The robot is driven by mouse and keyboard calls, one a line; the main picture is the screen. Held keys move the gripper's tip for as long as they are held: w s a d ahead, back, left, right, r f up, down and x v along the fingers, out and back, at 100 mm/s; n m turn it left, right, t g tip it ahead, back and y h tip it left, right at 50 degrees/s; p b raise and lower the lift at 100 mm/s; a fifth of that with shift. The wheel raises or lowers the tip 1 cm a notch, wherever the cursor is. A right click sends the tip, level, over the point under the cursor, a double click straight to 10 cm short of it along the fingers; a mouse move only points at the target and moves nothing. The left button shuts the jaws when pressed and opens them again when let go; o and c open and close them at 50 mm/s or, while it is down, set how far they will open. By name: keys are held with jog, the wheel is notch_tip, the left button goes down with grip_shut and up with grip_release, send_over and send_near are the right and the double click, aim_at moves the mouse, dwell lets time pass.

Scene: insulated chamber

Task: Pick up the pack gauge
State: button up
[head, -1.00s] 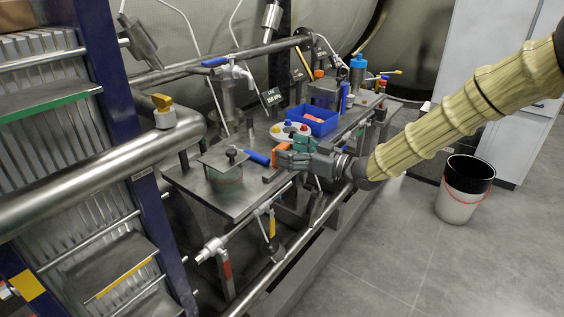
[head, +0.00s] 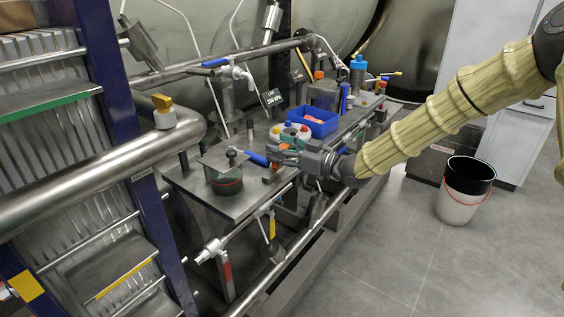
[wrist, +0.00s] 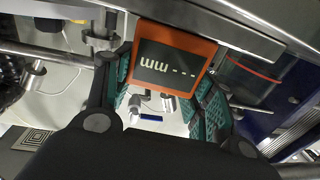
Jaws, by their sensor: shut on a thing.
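The pack gauge (wrist: 172,57) is an orange-framed block with a dark face reading "mm" and dashes, upside down in the wrist view. It sits between the green-padded fingers of my gripper (wrist: 168,85), which is shut on it. In the head view my gripper (head: 284,155) is over the right edge of the metal bench.
A blue bin (head: 314,122) and a pot with coloured caps (head: 290,132) are behind. A bucket (head: 466,190) stands on the floor at right.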

jog(key=shift+r, duration=0.15)
dwell(0.4)
jog(key=shift+r+p, duration=1.85)
jog(key=shift+r, duration=0.55)
jog(key=shift+d+f, duration=0.1)
